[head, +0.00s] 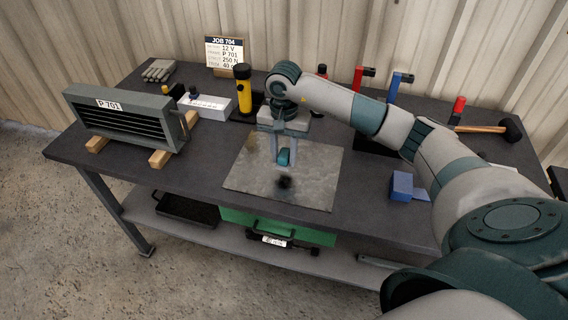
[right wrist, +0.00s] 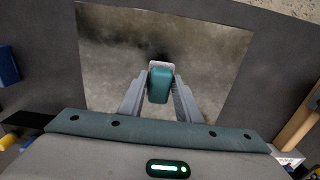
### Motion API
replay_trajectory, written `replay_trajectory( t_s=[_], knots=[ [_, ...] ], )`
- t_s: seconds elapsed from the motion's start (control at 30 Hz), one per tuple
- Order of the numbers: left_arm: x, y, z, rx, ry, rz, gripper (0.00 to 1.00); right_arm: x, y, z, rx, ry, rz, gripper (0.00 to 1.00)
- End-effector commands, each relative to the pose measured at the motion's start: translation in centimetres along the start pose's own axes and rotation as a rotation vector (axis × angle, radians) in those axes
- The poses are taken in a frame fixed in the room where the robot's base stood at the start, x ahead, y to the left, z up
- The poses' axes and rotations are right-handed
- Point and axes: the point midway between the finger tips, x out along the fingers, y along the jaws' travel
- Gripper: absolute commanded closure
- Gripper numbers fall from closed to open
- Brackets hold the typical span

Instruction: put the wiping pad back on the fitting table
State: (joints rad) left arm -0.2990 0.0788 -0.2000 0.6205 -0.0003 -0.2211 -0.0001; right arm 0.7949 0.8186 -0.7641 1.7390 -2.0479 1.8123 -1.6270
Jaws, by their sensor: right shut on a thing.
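The wiping pad, a small teal block with a pale underside, shows in the head view (head: 284,157) and in the right wrist view (right wrist: 160,86). My right gripper (head: 284,154) is shut on it, with one finger on each side of the pad. The pad is over a grey, smudged plate (head: 250,178) lying on the dark fitting table (head: 365,205). I cannot tell whether the pad touches the plate. A dark stain (head: 285,183) shows on the plate just in front of the pad. My left gripper is not in view.
A louvred enclosure marked P 701 (head: 125,118) stands on wooden blocks at the left. A yellow flashlight (head: 243,90), a white box (head: 205,107) and a job card (head: 224,52) are behind the plate. A blue block (head: 402,186) and a hammer (head: 485,129) are at the right. Bare tabletop lies right of the plate.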

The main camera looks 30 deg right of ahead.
Motion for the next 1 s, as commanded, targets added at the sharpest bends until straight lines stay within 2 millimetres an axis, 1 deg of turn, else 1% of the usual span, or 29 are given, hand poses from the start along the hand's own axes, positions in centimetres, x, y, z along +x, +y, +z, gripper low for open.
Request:
replay_trajectory(
  t_s=[0.07,0.27,0.4,0.67,0.83,0.87,0.9,0.93,1.0],
  knots=[
    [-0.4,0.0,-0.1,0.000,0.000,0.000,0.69,0.3,0.0,0.1,0.000,-0.003,0.002,0.90],
    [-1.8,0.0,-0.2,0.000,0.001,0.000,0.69,2.5,0.0,0.1,0.001,-0.004,0.003,0.90],
    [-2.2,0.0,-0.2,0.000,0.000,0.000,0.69,3.7,0.0,0.1,0.000,-0.001,0.002,0.90],
    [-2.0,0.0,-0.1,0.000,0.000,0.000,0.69,3.9,0.0,0.0,0.000,0.000,0.000,0.90],
    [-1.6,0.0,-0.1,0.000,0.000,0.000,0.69,4.3,0.0,0.0,-0.001,0.000,0.000,0.90],
    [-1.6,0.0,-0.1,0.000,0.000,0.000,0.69,4.2,0.0,0.0,-0.001,0.000,0.000,0.67],
    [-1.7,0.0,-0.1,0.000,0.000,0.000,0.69,4.1,0.0,0.0,0.000,0.000,0.000,0.58],
    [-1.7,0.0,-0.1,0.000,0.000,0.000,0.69,4.1,0.0,0.0,0.000,0.000,0.000,0.51],
    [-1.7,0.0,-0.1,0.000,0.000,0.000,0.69,4.1,0.0,0.0,0.000,0.000,0.000,0.51]
  ],
)
